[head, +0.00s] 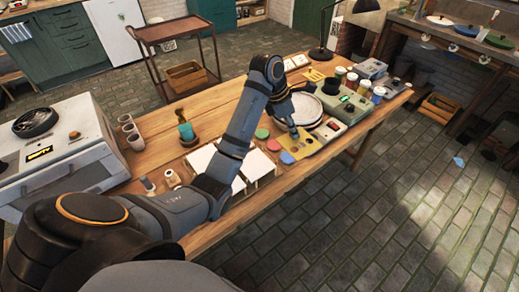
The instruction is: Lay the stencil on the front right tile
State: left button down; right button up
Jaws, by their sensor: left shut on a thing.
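White square tiles (259,165) lie in a group on the wooden worktable, partly hidden under my left forearm. My left gripper (294,134) is beyond them to the right, pointing down and shut on a flat yellow plate with holes, which looks like the stencil (304,147). The stencil is beside the coloured round pads and apart from the tiles. I cannot tell whether it touches the table. My right gripper is not in view.
Green (262,133) and red (273,145) pads lie between tiles and stencil. A white plate stack (306,108), a grey device (338,123) and jars stand beyond. A teal-topped item (186,131) and cups (134,138) stand left. A black lamp (322,52) stands at the back.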

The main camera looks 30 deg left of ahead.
pick_arm(q)
jog(key=shift+w+r+n, duration=0.2)
jog(key=shift+r+n, duration=0.1)
jog(key=shift+s+r, duration=0.1)
jog(key=s+a+f, duration=0.2)
jog(key=a, duration=0.1)
jog(key=s+a+f, duration=0.2)
jog(key=a+f, duration=0.1)
jog(key=a, duration=0.1)
jog(key=s+a+f, duration=0.1)
jog(key=a+f, duration=0.2)
jog(key=a, duration=0.1)
jog(key=shift+s+a+p, duration=0.15)
jog(key=shift+s+p, duration=0.25)
jog(key=shift+s+a+f, duration=0.1)
jog(key=shift+a+f, duration=0.15)
jog(key=shift+f, duration=0.25)
jog(key=shift+s+a+f, duration=0.1)
jog(key=shift+a+f, duration=0.1)
jog(key=shift+f, duration=0.05)
notch_tip(320, 180, down, 3)
jog(key=shift+s+a+r, duration=0.15)
jog(key=shift+f, duration=0.35)
jog(key=c, duration=1.2)
grip_release()
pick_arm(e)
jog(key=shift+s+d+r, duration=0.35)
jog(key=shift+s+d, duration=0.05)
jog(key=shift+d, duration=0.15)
